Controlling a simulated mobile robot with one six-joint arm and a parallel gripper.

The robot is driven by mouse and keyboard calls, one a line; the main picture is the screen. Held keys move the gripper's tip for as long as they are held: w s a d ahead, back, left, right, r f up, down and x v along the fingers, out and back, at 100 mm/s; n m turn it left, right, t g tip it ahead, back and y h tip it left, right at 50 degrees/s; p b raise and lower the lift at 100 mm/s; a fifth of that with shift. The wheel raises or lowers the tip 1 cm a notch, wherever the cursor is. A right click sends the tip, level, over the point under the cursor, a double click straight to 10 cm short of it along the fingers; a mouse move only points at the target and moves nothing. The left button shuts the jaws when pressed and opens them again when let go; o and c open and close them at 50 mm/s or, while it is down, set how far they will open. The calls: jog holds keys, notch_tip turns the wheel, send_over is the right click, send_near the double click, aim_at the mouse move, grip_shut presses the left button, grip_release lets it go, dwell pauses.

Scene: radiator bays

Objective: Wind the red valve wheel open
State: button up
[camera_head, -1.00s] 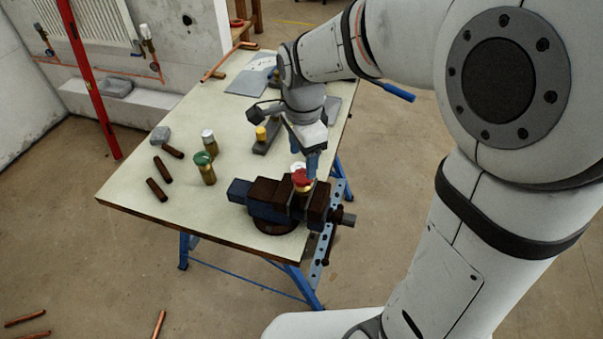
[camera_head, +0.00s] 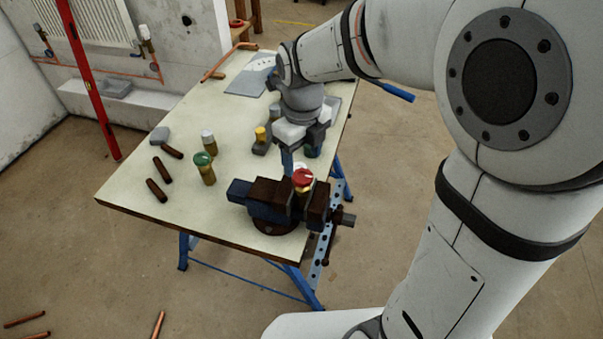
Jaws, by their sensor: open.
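The red valve wheel (camera_head: 303,178) sits on top of a small brass valve body (camera_head: 303,190) held upright in the jaws of the bench vise (camera_head: 270,203). The vise stands at the near right edge of the workbench. My gripper (camera_head: 298,168) is open, with its blue fingers pointing down, just behind and above the red wheel. The left finger shows clearly; the right one is partly hidden among other things. I see nothing between the fingers, and I cannot tell whether any finger touches the wheel.
On the bench (camera_head: 215,110) stand a green-capped valve (camera_head: 204,168), a white-capped one (camera_head: 207,139) and a yellow-capped one (camera_head: 261,134). A mallet (camera_head: 165,142) and short copper pipes (camera_head: 157,190) lie at left. A red level (camera_head: 92,85) leans at the wall.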

aim_at(302, 175)
jog(key=shift+f, duration=0.1)
jog(key=shift+f+b, duration=1.9)
jog(key=shift+f, duration=0.55)
